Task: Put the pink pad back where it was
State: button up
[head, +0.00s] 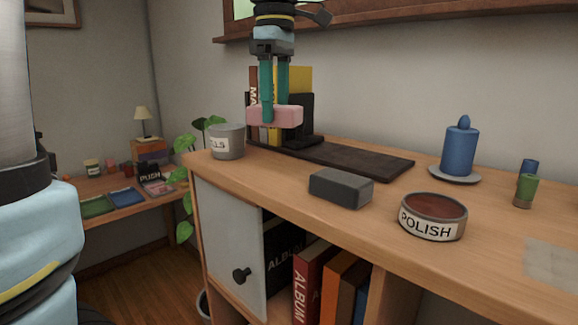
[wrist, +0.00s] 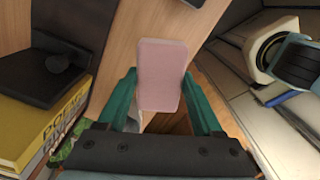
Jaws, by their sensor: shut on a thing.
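The pink pad (head: 290,117) is a small flat block held between the two green fingers of my gripper (head: 275,108). My gripper points down and is shut on the pad, which shows in front of the upright books in the head view. In the wrist view the pad (wrist: 160,72) sits between the fingertips (wrist: 160,98), with the wooden top below it. The pad appears clear of the wooden top (head: 280,178). I cannot tell its exact height.
Upright books (head: 300,80) stand by a dark board (head: 365,160). A grey pot (head: 228,143), dark grey block (head: 341,188), polish tin (head: 433,217), blue candle (head: 459,152) and small green and blue items (head: 525,190) stand on top. A pale square patch (head: 552,262) at right is bare.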

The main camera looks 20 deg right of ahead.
jog(key=p, duration=0.1)
send_over(279, 174)
notch_tip(279, 174, down, 5)
jog(key=shift+f, duration=0.2)
jog(key=shift+f+p, duration=0.35)
jog(key=shift+f, duration=1.85)
jog(key=o, duration=1.2)
notch_tip(279, 174, up, 12)
jog(key=shift+r+b, duration=0.1)
jog(key=shift+b, duration=0.6)
